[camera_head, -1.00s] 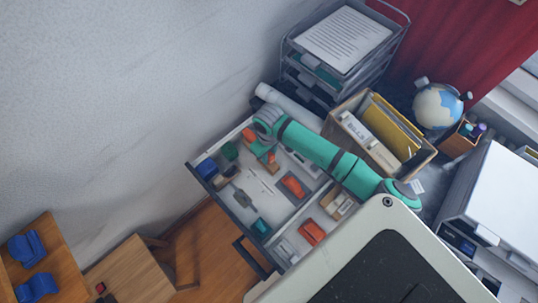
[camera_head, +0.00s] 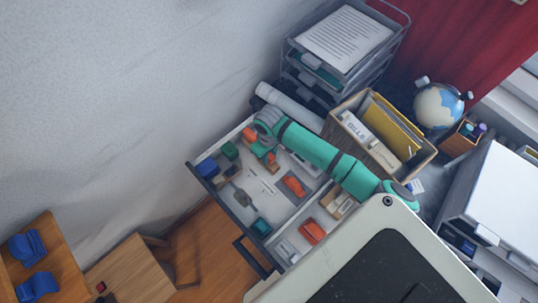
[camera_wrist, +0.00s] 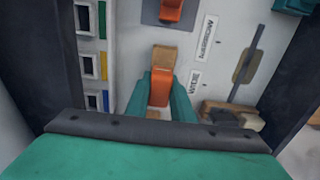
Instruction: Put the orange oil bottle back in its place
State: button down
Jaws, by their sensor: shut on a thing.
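The orange oil bottle (camera_wrist: 160,88), orange with a tan end, is between the teal fingers of my gripper (camera_wrist: 159,97) in the wrist view. My gripper is shut on it, and the fingers hide its sides. In the head view, my gripper (camera_head: 264,153) is low over the open drawer (camera_head: 228,217), toward its back left. The bottle shows there as a small orange and tan patch (camera_head: 271,160). I cannot tell whether it touches the drawer floor. Another orange item (camera_wrist: 171,9) lies beyond it in the wrist view.
The drawer holds several small items, including a red-orange one (camera_head: 312,231), a blue one (camera_head: 207,168) and a teal one (camera_head: 261,227). Printed labels (camera_wrist: 208,36) mark its floor. A wooden file box (camera_head: 420,159) and paper trays (camera_head: 345,38) stand behind my arm.

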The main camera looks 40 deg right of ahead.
jog(key=shift+f, duration=0.1)
jog(key=c, duration=1.5)
grip_release()
jog(key=shift+o, duration=0.2)
notch_tip(320, 180, up, 11)
jog(key=shift+f, duration=0.1)
